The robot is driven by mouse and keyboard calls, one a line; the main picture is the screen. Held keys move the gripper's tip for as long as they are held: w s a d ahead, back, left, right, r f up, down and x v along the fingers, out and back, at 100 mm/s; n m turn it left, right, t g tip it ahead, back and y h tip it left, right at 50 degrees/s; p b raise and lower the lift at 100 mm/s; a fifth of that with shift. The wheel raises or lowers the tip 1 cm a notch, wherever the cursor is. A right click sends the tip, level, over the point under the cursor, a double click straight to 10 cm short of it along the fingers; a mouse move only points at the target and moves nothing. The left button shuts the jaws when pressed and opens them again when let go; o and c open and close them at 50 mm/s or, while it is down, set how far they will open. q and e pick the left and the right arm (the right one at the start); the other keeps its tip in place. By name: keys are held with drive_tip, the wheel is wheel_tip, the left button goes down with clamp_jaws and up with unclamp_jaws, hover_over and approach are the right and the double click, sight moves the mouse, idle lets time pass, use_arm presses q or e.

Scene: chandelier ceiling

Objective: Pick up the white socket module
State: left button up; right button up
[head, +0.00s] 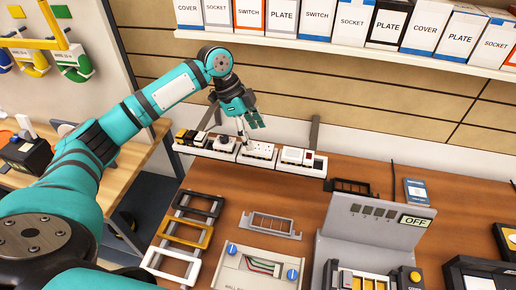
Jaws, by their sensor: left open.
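My left gripper (250,133) comes in from the left on its teal arm. It is open, with its fingers pointing down over the middle white bin on the back ledge. White socket modules (261,148) with small dark holes sit in that bin (257,161), just below and beside the fingers. The fingers partly hide the bin's left side. I cannot tell whether a fingertip touches a module. My right gripper is not in view.
A left bin (205,151) and a right bin (301,167) flank it. A shelf of labelled boxes (330,38) hangs above. Coloured frames (186,232), a wall box (258,268) and a grey test stand marked OFF (372,235) occupy the wooden table.

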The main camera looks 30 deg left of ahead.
sight(259, 147)
use_arm(q)
drive_tip(key=shift+f+p, duration=0.3)
drive_tip(key=shift+f, duration=0.05)
drive_tip(key=p+x, duration=0.1)
drive_tip(key=x, duration=0.2)
drive_tip(key=shift+w+f, duration=0.1)
drive_tip(key=shift+f, duration=0.25)
drive_tip(key=shift+w+d+f+p, duration=0.1)
drive_tip(key=shift+f+p, duration=0.2)
drive_tip(key=shift+f, duration=0.1)
drive_tip(key=c, duration=1.3)
drive_tip(key=shift+o, duration=0.2)
drive_tip(key=shift+r, duration=0.1)
